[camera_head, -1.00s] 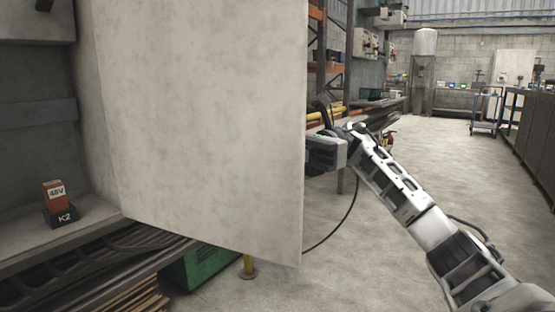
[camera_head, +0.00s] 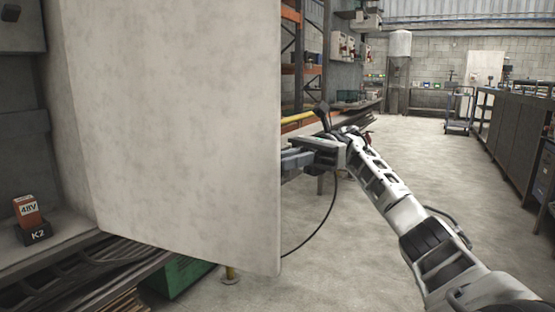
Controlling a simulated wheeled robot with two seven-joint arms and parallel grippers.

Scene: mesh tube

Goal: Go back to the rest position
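My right arm comes in from the lower right. Its gripper (camera_head: 290,160) is at the right edge of a large pale panel (camera_head: 185,130), which stands open like a cabinet door. The fingertips are partly hidden behind that edge, so I cannot tell whether they are apart or closed, or whether they touch the panel. My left arm and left gripper are not in view.
An orange relay block marked 48V (camera_head: 28,211) sits in a dark K2 socket (camera_head: 35,234) at the left. A green box (camera_head: 180,277) is low behind the panel. Dark cabinets (camera_head: 510,130) line the right. The concrete floor (camera_head: 440,170) between is open.

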